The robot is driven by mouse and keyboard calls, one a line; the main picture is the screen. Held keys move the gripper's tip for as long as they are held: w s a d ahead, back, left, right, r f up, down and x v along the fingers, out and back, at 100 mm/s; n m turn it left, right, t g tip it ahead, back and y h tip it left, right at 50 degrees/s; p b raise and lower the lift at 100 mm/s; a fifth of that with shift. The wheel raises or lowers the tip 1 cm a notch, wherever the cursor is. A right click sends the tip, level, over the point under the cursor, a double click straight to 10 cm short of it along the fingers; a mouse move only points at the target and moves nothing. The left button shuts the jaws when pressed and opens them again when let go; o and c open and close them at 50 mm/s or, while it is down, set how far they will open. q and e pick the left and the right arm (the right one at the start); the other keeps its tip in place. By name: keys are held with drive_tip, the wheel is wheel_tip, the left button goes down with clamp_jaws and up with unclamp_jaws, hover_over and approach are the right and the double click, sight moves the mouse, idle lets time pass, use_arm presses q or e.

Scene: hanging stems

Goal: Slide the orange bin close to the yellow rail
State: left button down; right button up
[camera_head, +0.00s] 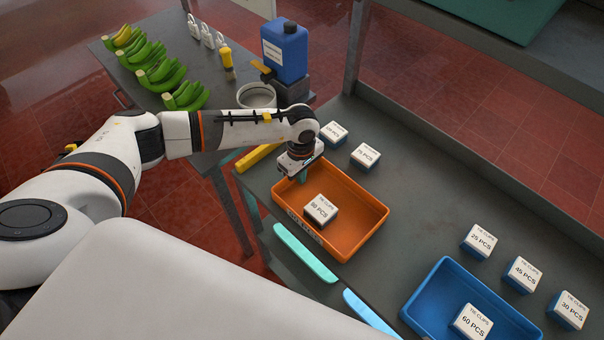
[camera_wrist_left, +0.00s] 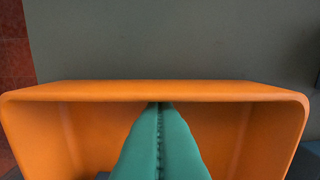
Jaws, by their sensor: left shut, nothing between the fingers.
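The orange bin (camera_head: 368,197) sits on the grey table with a small white-topped box (camera_head: 321,208) inside it. The yellow rail (camera_head: 256,158) lies near the table's left edge, beyond the bin's upper left end and partly behind my arm. My left gripper (camera_head: 302,177) points down at the bin's upper left end, nearest the rail. In the left wrist view its green fingers (camera_wrist_left: 160,105) are pressed together with nothing between them. Their tips are at the inner side of the orange bin wall (camera_wrist_left: 160,90); whether they touch it I cannot tell. My right gripper is not in view.
Two small boxes (camera_head: 333,134) (camera_head: 365,156) stand behind the bin. A blue bin (camera_head: 427,286) and several boxes are at the right. Teal (camera_head: 304,252) and light blue (camera_head: 368,312) strips line the front edge. The table's middle is clear.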

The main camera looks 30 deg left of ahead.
sight(273, 159)
use_arm(q)
drive_tip(key=w+a+b, duration=0.1)
drive_tip(key=a+b, duration=0.1)
drive_tip(key=a, duration=0.1)
drive_tip(key=w+a+b, duration=0.1)
drive_tip(key=a+b, duration=0.2)
drive_tip(key=w+a+b, duration=0.1)
drive_tip(key=a+b, duration=0.1)
drive_tip(key=a, duration=0.2)
drive_tip(key=shift+w+f, duration=0.3)
drive_tip(key=shift+w, duration=0.05)
drive_tip(key=shift+w+a+r+b, duration=0.15)
drive_tip(key=shift+a+r+b, duration=0.15)
drive_tip(key=shift+a, duration=0.1)
drive_tip(key=shift+d, duration=0.1)
